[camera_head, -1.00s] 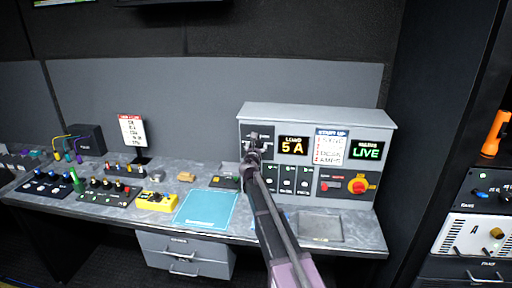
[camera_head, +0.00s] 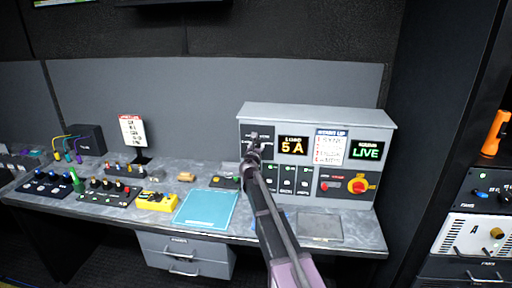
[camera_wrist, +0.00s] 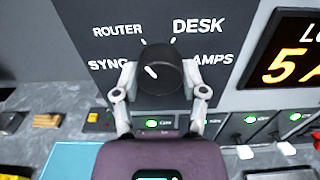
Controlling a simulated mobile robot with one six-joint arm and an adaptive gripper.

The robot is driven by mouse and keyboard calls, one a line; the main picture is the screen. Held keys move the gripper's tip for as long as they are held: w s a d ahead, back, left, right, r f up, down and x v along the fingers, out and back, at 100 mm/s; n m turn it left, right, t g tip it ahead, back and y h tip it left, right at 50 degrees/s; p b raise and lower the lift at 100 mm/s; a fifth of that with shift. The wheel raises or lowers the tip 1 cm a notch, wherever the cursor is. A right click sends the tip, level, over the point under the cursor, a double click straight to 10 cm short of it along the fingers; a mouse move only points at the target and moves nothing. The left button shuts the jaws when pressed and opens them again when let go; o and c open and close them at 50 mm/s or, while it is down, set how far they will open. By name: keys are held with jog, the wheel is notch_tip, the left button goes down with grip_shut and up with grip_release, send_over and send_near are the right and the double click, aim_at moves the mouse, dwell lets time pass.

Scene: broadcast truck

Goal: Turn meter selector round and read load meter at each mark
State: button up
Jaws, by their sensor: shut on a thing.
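The meter selector is a round black knob (camera_wrist: 158,70) on a dark panel lettered SYNC, ROUTER, DESK and AMPS. Its white pointer line slants up and left, towards the SYNC and ROUTER side; I cannot tell which mark it meets. My gripper (camera_wrist: 160,88) has one finger on each side of the knob and is shut on it. In the head view my gripper (camera_head: 254,145) covers the selector. The load meter (camera_head: 292,146) reads 5 A in amber, just right of the selector panel; its left part also shows in the wrist view (camera_wrist: 285,58).
A start-up card (camera_head: 330,148) and a green LIVE display (camera_head: 367,151) are right of the meter. Lit switches (camera_head: 287,180) sit below it, with a red-and-yellow rotary switch (camera_head: 360,186) further right. A blue folder (camera_head: 206,209) lies on the desk.

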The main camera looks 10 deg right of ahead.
jog(key=shift+w+m, duration=0.1)
jog(key=shift+m, duration=0.5)
jog(key=m, duration=0.4)
jog(key=shift+a+m, duration=0.1)
jog(key=shift+m, duration=0.2)
jog(key=m, duration=0.6)
jog(key=shift+r, duration=0.1)
dwell(0.3)
jog(key=o, duration=1.1)
jog(key=shift+w, duration=0.1)
jog(key=shift+o, duration=0.2)
jog(key=v, duration=1.2)
